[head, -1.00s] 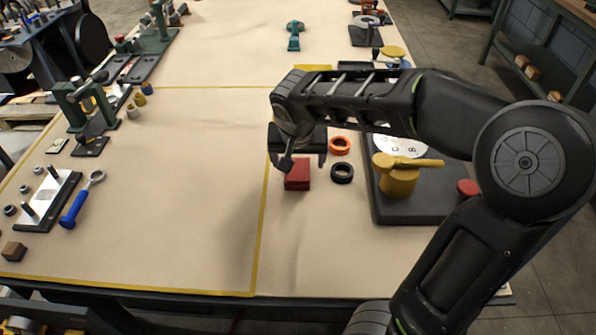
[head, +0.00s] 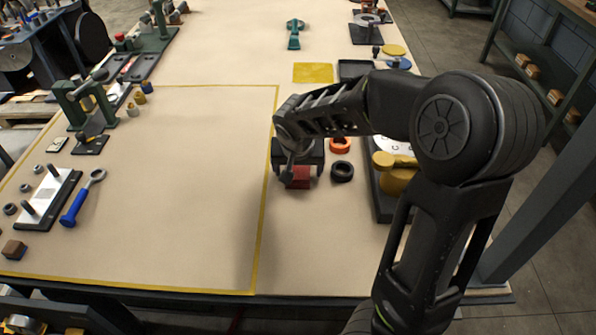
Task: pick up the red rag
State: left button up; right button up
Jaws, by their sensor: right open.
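The red rag (head: 299,181) looks like a small folded block and lies on the table just right of the yellow line. My right gripper (head: 302,171) is open, pointing down right at the rag. One finger shows at the rag's left side, and the gripper body hides the rag's far part. I cannot tell whether the fingers touch it. My left gripper is not in view.
A black ring (head: 342,171) and an orange ring (head: 340,145) lie close to the right of the rag. A dark board with a yellow part (head: 395,181) stands further right, partly behind my arm.

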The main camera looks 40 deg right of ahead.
jog(key=shift+f, duration=0.1)
jog(key=shift+c, duration=0.4)
jog(key=c, duration=1.4)
